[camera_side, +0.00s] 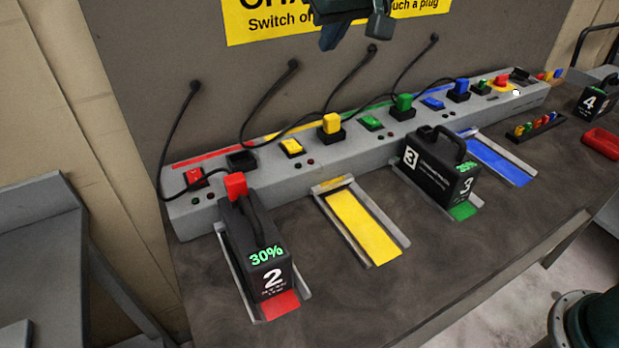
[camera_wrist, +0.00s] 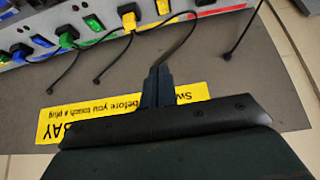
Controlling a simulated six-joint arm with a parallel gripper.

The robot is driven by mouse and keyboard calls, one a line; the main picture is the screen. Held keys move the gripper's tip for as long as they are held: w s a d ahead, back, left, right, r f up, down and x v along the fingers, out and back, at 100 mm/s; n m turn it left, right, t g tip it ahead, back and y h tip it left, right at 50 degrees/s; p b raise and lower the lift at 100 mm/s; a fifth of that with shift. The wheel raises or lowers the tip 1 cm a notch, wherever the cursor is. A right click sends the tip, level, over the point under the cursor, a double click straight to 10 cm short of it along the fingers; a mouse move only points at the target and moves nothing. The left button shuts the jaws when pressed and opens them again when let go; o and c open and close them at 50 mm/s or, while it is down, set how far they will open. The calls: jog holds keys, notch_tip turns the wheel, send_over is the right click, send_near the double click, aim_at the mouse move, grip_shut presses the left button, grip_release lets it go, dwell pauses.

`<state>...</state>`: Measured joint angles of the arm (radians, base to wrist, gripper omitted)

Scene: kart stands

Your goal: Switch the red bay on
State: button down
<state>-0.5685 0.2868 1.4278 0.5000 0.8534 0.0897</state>
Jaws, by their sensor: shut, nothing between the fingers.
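The red rocker switch (camera_side: 194,177) sits at the left end of the grey charging strip, with small indicator dots below it; I cannot tell its position. Battery 2 (camera_side: 262,255) stands in the red bay (camera_side: 284,306) and reads 30%. A red plug (camera_side: 236,185) sits at the top of this battery, at its back end. A black socket (camera_side: 241,161) right of the red switch looks empty. My gripper (camera_side: 333,38) is shut and empty, high in front of the back panel, above and right of the switch. It also shows in the wrist view (camera_wrist: 158,78).
The yellow bay (camera_side: 362,226) and blue bay (camera_side: 500,163) are empty. Battery 3 (camera_side: 437,168) stands in the green bay. Black cables (camera_side: 264,108) hang along the panel above the strip. Battery 4 (camera_side: 595,103) and a red tray (camera_side: 602,143) are at the far right.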

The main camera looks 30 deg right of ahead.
jog(key=w+a+f, duration=0.1)
jog(key=a+f, duration=0.5)
jog(key=a, duration=0.6)
jog(key=w+a+f, duration=0.2)
jog(key=a+f, duration=0.4)
jog(key=a, duration=0.5)
jog(key=shift+w+a+t, duration=0.15)
jog(key=shift+a+t, duration=0.2)
jog(key=shift+t, duration=0.05)
jog(key=shift+f, duration=0.1)
send_over(195, 178)
jog(key=s, duration=0.2)
jog(key=shift+w+f, duration=0.1)
jog(key=shift+f, duration=3.8)
jog(key=shift+s+f, duration=0.15)
jog(key=shift+f, duration=0.85)
jog(key=shift+s+f, duration=0.1)
jog(key=shift+f, duration=0.9)
jog(key=shift+f, duration=0.1)
